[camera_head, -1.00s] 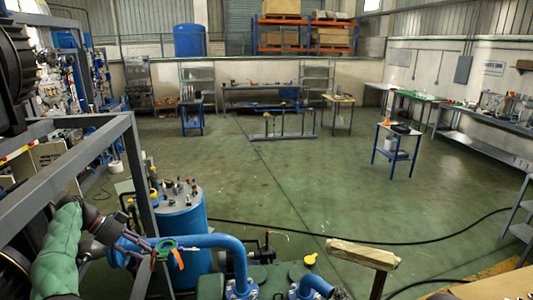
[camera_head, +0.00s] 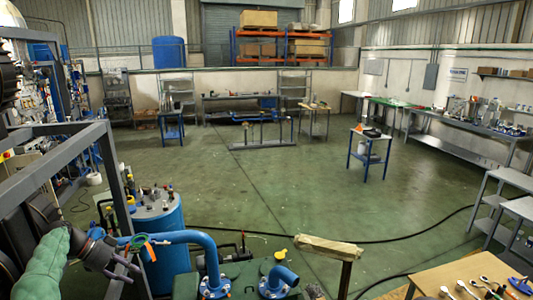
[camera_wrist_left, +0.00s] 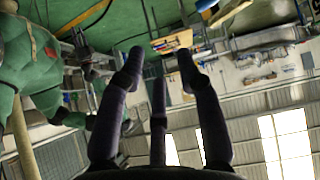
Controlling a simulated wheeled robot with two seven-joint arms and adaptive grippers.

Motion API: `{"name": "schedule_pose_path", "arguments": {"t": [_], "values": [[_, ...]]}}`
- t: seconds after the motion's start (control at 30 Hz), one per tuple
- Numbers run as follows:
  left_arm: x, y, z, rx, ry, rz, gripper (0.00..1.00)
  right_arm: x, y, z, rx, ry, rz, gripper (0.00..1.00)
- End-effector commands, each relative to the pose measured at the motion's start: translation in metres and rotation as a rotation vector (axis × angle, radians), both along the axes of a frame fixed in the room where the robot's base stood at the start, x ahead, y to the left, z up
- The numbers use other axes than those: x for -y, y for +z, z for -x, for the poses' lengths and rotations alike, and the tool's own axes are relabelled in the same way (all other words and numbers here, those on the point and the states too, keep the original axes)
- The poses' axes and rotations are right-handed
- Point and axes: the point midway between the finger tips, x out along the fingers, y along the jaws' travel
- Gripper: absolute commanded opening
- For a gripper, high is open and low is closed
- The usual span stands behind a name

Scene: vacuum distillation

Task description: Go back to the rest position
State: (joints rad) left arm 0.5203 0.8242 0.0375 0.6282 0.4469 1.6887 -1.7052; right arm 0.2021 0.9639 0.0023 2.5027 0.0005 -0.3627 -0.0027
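My left arm with its green sleeve comes in at the lower left of the head view. Its dark gripper (camera_head: 124,264) is just below and left of a blue pipe's valve handle (camera_head: 140,241) with a green ring and an orange tag. In the left wrist view, the gripper (camera_wrist_left: 158,68) shows three dark fingers spread apart with nothing between them. Whether a finger touches the valve or pipe cannot be told. My right gripper does not show clearly in any view.
A grey metal frame (camera_head: 110,165) stands close by my left arm. A blue tank (camera_head: 165,222) and a blue pipe (camera_head: 190,237) are beside it. A post with a wooden top (camera_head: 329,247) stands in front. A wooden table (camera_head: 440,276) with tools is lower right.

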Motion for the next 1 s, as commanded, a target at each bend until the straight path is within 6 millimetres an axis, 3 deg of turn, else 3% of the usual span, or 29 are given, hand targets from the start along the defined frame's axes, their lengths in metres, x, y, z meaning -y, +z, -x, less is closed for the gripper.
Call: {"name": "schedule_pose_path", "arguments": {"t": [0.17, 0.33, 0.57, 0.8, 1.0], "values": [[0.016, -0.036, -0.009, -0.084, 0.081, 0.001, 0.35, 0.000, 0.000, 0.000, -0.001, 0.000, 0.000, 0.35], [0.039, -0.084, -0.016, -0.193, 0.185, -0.007, 0.35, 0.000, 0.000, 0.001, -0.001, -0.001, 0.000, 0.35], [0.097, -0.189, -0.005, -0.413, 0.403, -0.055, 0.35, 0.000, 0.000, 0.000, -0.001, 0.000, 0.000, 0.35], [0.169, -0.294, 0.052, -0.611, 0.644, -0.142, 0.35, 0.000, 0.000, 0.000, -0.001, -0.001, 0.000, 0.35], [0.226, -0.355, 0.125, -0.718, 0.821, -0.206, 0.35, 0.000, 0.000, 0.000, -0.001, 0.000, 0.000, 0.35]]}}
